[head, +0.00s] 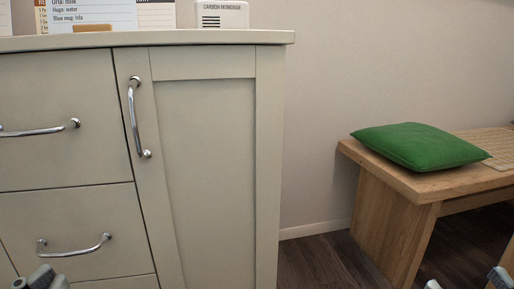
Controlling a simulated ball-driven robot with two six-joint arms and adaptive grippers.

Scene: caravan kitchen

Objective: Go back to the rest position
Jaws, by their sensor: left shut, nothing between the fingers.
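My left gripper (41,279) shows only at the bottom left edge, in front of the lower drawer. Its grey and dark tips are shut with nothing between them, and the rest is cut off by the frame. At the bottom right, small grey parts of my right side just come into the frame. Too little of them shows to tell how the right gripper stands.
A cream cabinet (205,170) with drawers and metal handles (137,115) fills the left. Cards (95,12) and a carbon monoxide alarm (221,15) stand on its worktop. A wooden bench (395,225) with a green cushion (420,146) is at right. Dark floor (318,263) shows between.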

